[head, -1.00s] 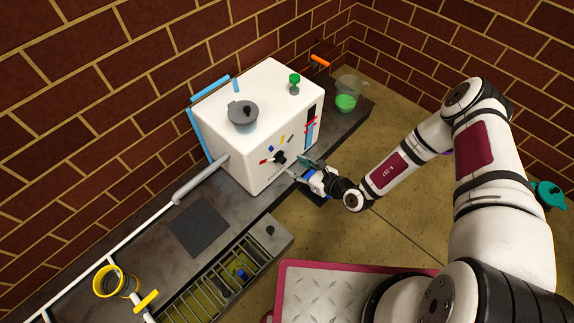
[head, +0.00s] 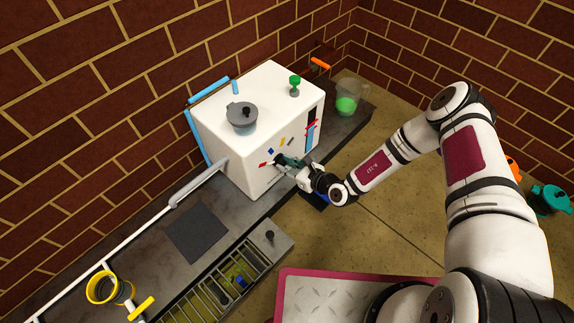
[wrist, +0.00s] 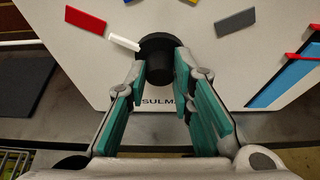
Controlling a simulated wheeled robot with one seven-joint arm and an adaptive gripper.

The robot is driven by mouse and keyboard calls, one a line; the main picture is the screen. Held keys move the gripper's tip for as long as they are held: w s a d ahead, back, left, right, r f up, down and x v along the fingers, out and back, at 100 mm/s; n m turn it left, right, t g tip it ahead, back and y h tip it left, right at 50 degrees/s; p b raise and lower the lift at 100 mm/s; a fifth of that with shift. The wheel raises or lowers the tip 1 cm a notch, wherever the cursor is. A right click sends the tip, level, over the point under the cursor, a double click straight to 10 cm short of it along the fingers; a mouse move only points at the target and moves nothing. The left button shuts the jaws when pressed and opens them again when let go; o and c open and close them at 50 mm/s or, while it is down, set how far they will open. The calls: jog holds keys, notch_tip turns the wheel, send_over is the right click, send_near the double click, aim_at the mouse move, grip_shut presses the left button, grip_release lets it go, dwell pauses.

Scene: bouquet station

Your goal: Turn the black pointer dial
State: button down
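The black pointer dial (wrist: 162,50) sits on the front face of the white box (head: 237,153). In the wrist view its white pointer (wrist: 124,42) points up and left, towards the red mark (wrist: 85,20). My gripper (wrist: 163,82) is open, with a teal-padded finger on each side of the dial's knob. Gaps seem to show between the fingers and the knob; contact cannot be told. In the head view my gripper (head: 286,163) is at the box front and hides most of the dial.
Blue, yellow and grey marks (wrist: 235,22) ring the dial. A red-and-blue gauge (head: 311,125) is on the face's right. A wire rack (head: 235,275) is below left.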

dwell(0.3)
jog(key=shift+w+d+m+g+y, duration=0.15)
jog(key=shift+m+g+y, duration=0.35)
jog(key=shift+m, duration=0.5)
jog(key=shift+d+f+m+g+y+b, duration=0.15)
jog(key=shift+m+g+y+b, duration=0.7)
jog(key=shift+m, duration=0.85)
jog(key=c, duration=1.4)
grip_release()
jog(key=v, duration=1.2)
